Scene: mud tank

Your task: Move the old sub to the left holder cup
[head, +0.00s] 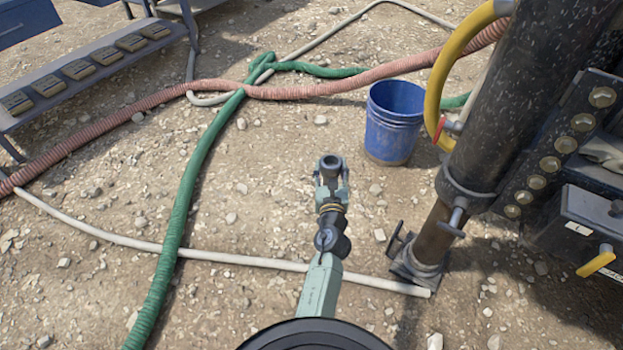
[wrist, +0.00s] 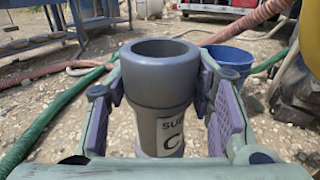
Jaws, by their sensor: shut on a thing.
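A grey hollow sub (wrist: 160,95) with a white label, partly reading "SUB" and "C", stands upright between the purple-padded fingers of my gripper (wrist: 163,88) in the wrist view. The pads press on both of its sides. In the head view the sub (head: 331,163) shows as a small dark ring at the tip of my gripper (head: 331,184), above open gravel. Its lower end is hidden. I cannot make out the left holder cup in either view.
A blue bucket (head: 392,122) stands beyond my gripper to the right. A thick dark pipe (head: 500,130) and a black rig panel (head: 548,165) with round sockets are at right. A green hose (head: 190,190) and pink hose (head: 130,115) cross the gravel.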

